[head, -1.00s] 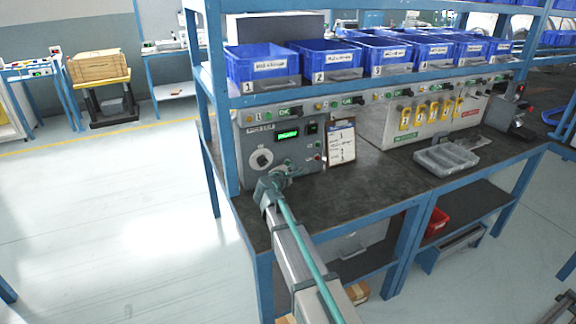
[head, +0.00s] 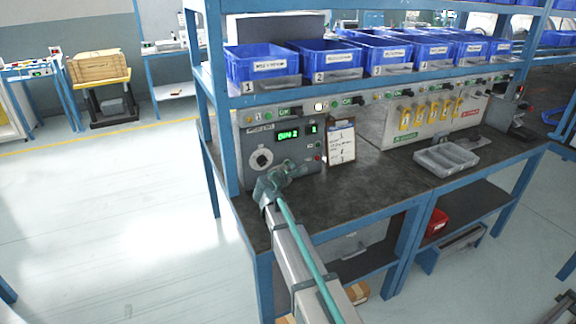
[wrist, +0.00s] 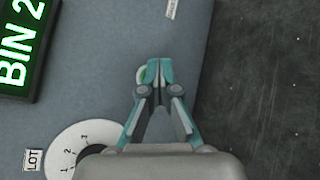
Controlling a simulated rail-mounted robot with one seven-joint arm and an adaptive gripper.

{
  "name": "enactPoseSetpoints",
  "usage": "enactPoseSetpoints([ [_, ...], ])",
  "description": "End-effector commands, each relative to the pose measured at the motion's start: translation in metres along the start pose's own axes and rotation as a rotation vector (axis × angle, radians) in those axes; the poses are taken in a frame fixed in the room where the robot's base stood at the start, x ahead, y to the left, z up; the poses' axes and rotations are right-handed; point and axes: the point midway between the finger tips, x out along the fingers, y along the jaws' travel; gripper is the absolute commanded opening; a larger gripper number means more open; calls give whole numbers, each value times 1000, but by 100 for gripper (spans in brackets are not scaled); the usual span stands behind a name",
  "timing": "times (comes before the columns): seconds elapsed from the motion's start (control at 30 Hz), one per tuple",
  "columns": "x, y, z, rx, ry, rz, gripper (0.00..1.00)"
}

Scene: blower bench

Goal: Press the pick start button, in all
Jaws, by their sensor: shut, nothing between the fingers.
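The grey control panel (head: 283,168) stands at the bench's left end. Its green display (head: 288,135) reads BIN 2, and the wrist view shows part of that display (wrist: 14,45). My gripper (wrist: 158,72) is shut and empty, its tips at the panel face. A round button with a pale rim and some green (wrist: 141,76) shows at the left of the fingertips, mostly hidden by them; its label is not visible. I cannot tell whether the tips touch it. In the head view my gripper (head: 297,168) is in front of the panel's lower part.
A white LOT dial (wrist: 80,145) is beside my gripper. A small display (head: 313,128) shows a lit digit. A red button (head: 318,158) and a clipboard (head: 341,142) are to the right. Blue bins (head: 262,64) line the shelf above. A grey tray (head: 446,158) lies on the bench.

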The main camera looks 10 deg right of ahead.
Motion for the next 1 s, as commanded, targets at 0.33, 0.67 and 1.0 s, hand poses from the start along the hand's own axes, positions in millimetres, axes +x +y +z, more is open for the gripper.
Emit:
enactPoseSetpoints([
  [0.33, -10, -7, 7, 0, 1, 1, 0],
  [0.67, -10, -8, 7, 0, 0, 0, 0],
  [1.0, -25, -18, 18, 0, 0, 0, 0],
])
